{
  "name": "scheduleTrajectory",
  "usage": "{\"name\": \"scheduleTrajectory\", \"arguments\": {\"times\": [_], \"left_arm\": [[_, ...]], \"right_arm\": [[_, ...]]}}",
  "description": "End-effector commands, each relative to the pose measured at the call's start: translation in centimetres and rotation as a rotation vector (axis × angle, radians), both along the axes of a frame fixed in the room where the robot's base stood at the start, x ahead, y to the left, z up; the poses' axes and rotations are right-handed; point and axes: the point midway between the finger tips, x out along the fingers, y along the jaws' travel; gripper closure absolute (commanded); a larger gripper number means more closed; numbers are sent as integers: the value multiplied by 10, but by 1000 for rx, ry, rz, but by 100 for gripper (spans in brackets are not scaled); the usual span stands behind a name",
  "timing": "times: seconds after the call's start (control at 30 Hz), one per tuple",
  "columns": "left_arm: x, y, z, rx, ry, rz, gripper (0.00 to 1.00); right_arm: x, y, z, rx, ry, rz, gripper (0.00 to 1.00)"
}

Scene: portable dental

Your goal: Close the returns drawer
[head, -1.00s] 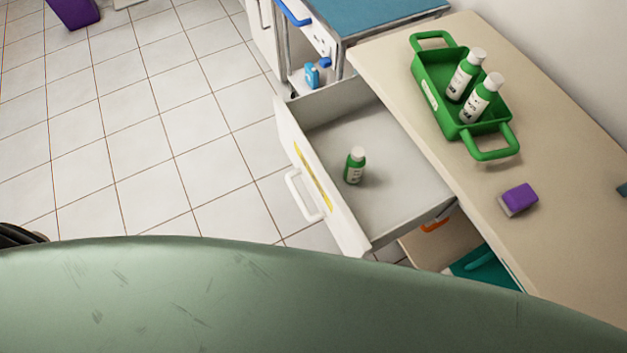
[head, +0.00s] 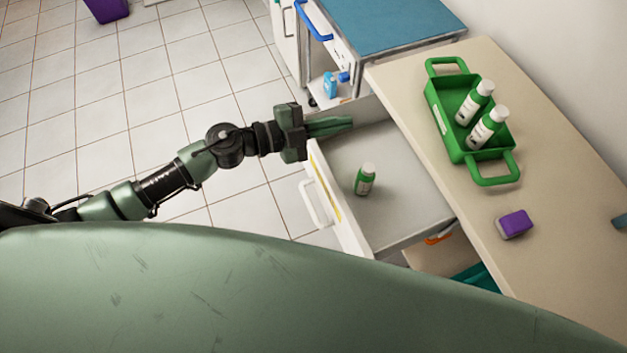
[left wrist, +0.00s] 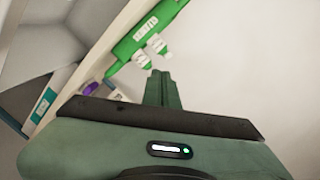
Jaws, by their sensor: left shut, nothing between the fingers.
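The white drawer (head: 400,212) stands open from the beige-topped counter, its front panel (head: 338,212) carrying a white handle (head: 313,203) and a yellow label. A small green bottle with a white label (head: 364,180) stands inside it. My left gripper (head: 348,122) is shut and empty. In the head view its fingers point right, across the far end of the drawer front, and hide part of that corner. I cannot tell its height or whether it touches. The shut fingers also show in the left wrist view (left wrist: 158,88). My right gripper is not in view.
A green tray (head: 437,105) with two white bottles and a purple-topped block (head: 514,223) sit on the counter (head: 455,190). A blue-topped cart (head: 395,30) stands beyond the drawer. Tiled floor (head: 130,95) left of the drawer is clear apart from my arm.

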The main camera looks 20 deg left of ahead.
Motion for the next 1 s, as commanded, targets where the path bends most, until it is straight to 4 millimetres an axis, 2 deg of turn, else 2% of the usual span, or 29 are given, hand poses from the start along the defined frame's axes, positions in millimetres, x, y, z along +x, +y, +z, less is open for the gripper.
{"name": "scheduleTrajectory", "arguments": {"times": [0.07, 0.17, 0.2, 0.3, 0.43, 0.57, 0.67, 1.0], "left_arm": [[-20, 10, -30, 179, 34, -179, 100], [-44, 43, -72, 397, 129, -344, 100], [-52, 60, -86, 476, 172, -387, 100], [-66, 98, -110, 630, 269, -454, 100], [-75, 127, -123, 730, 341, -485, 100], [-77, 126, -132, 746, 355, -493, 100], [-77, 116, -143, 743, 354, -493, 100], [-78, 71, -201, 739, 353, -491, 100]], "right_arm": [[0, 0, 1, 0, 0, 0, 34], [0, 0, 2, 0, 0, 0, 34], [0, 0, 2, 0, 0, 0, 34], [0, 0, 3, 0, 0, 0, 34], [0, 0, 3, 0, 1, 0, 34], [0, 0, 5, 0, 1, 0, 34], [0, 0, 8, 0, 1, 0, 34], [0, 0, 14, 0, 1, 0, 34]]}}
